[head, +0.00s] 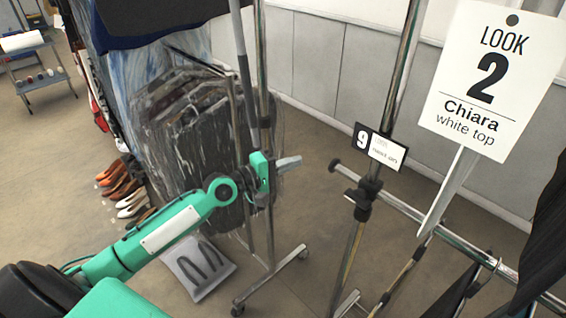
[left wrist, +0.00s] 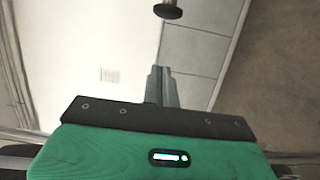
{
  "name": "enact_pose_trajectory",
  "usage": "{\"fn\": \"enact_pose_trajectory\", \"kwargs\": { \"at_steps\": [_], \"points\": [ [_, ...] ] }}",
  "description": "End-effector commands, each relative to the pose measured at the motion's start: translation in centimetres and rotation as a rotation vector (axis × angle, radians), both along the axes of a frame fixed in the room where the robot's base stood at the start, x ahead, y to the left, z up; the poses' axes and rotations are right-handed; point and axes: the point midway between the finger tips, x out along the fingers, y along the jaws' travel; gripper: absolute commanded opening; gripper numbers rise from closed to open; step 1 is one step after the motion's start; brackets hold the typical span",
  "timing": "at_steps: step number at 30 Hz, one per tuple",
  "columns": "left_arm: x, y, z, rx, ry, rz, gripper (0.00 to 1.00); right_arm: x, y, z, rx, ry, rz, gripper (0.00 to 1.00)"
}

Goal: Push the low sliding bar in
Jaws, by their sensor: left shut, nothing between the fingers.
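The low sliding bar (head: 415,213) is a chrome tube on the right in the head view, running from the lower right up to a dark end cap (head: 335,165). The cap end sticks out a short way to the left of the upright post and its black clamp (head: 364,194). My left gripper (head: 291,163) is shut and empty, left of the cap, with a gap between them in the picture. In the left wrist view the shut fingers (left wrist: 162,86) point toward the cap (left wrist: 168,11) at the top edge. My right gripper is not in view.
A black tag reading 9 (head: 380,148) hangs on the post. A white LOOK 2 card (head: 492,80) stands at the right. Wrapped dark garments (head: 190,135) and a wheeled stand (head: 270,280) are behind my left arm. Shoes (head: 125,188) lie on the floor.

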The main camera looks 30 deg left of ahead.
Motion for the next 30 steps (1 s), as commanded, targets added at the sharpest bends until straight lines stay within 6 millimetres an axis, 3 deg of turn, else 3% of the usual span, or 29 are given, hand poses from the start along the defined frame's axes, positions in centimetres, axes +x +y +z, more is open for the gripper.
{"fn": "enact_pose_trajectory", "kwargs": {
  "at_steps": [8,18,30],
  "points": [
    [4.5,-3.0,0.5,-0.002,-0.002,0.000,0.00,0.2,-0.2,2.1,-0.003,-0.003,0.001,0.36],
    [3.1,-6.2,0.2,-0.001,0.001,0.002,0.00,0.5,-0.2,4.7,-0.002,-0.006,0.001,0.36],
    [2.9,-6.6,0.0,0.001,-0.001,0.002,0.00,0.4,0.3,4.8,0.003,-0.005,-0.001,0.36]
  ]
}}
